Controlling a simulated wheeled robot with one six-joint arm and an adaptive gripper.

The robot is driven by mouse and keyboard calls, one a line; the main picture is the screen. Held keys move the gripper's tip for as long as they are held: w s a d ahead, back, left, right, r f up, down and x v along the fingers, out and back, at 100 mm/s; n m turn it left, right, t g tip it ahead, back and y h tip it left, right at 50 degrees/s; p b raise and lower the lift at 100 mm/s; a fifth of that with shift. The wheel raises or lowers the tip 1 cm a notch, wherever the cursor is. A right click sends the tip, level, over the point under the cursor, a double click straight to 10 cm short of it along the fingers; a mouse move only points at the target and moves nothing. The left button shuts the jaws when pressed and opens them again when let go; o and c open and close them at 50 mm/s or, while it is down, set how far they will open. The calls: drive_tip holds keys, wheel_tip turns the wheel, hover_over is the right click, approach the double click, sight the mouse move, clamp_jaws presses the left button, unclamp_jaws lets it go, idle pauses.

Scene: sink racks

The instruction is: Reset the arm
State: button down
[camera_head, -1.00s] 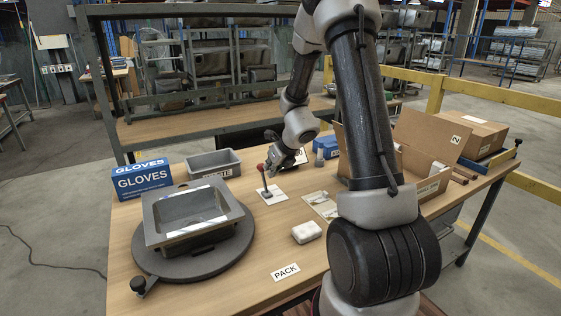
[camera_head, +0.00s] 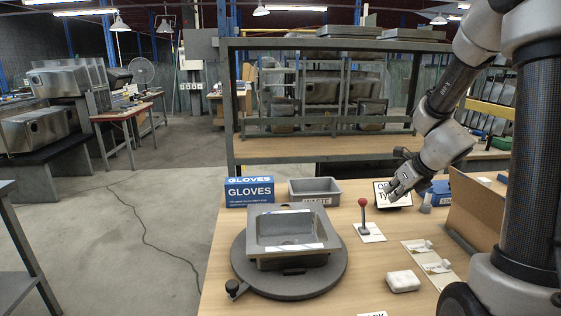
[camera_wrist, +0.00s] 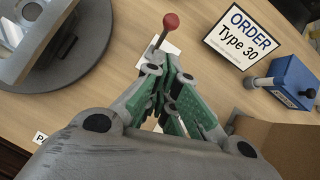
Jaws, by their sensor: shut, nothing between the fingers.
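My gripper (camera_head: 395,188) is shut and empty. It hangs above the right part of the wooden table, in front of the order card (camera_head: 380,196). In the wrist view my gripper (camera_wrist: 166,70) shows its green-padded fingers together. A red-knobbed lever (camera_head: 363,215) stands upright on a white plate just left of my gripper; its red knob (camera_wrist: 171,21) shows beyond the fingertips in the wrist view. The order card (camera_wrist: 239,34) there reads "ORDER Type 30". My arm comes down from the upper right in the head view.
A grey sink (camera_head: 262,245) sits on a round dark turntable (camera_head: 335,277). A blue gloves box (camera_head: 249,191) and a grey waste bin (camera_head: 315,190) stand behind it. A white block (camera_head: 402,281) lies in front. An open cardboard box (camera_head: 478,215) and a blue device (camera_wrist: 288,80) stand right.

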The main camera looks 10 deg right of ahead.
drive_tip(key=s+a+r+n+g+y, duration=0.1)
drive_tip(key=s+a+n+g, duration=0.25)
drive_tip(key=s+n, duration=1.1)
drive_tip(key=s+r+n+h, duration=0.2)
drive_tip(key=s+r+n, duration=0.9)
drive_tip(key=n, duration=0.7)
drive_tip(key=shift+s+a+r+t+h, duration=0.25)
drive_tip(key=shift+s+r+t+h, duration=0.2)
drive_tip(key=shift+s, duration=0.45)
